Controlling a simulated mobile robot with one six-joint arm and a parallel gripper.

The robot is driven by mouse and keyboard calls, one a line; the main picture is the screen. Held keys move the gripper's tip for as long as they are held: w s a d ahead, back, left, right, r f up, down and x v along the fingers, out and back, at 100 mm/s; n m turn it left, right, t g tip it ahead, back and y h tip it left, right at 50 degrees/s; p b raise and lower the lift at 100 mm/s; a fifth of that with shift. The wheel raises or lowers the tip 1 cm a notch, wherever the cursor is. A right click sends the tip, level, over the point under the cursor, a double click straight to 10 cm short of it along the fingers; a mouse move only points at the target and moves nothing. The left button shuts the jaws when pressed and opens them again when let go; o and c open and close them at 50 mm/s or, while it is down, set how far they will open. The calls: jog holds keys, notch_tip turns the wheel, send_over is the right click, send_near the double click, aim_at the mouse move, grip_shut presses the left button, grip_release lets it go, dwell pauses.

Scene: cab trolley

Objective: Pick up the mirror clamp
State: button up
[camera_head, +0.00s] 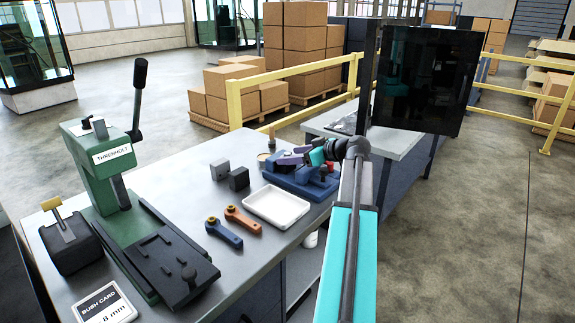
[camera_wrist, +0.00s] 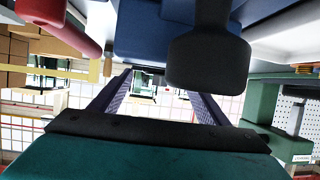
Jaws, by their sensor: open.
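My gripper (camera_head: 290,157) is at the back of the grey bench, over a blue fixture (camera_head: 304,186) with dark parts. Its purple fingers are spread apart in the wrist view (camera_wrist: 160,98), with no object seen held between them. The fixture's blue body also shows at the top of the wrist view (camera_wrist: 150,38), beside a black knob-like part (camera_wrist: 208,62). A blue lever-shaped piece (camera_head: 224,233) and an orange one (camera_head: 243,220) lie on the bench, clear of the gripper. I cannot tell for sure which item is the mirror clamp.
A white tray (camera_head: 277,207) lies in front of the fixture. A green lever press (camera_head: 105,170), a black lever box (camera_head: 72,243) and a bush card (camera_head: 104,303) occupy the bench's left. A dark panel (camera_head: 424,80) rises behind my arm.

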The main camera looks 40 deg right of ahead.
jog(key=c, duration=1.5)
jog(key=shift+r, duration=0.1)
jog(key=shift+r+p, duration=1.45)
jog(key=shift+r, duration=3.5)
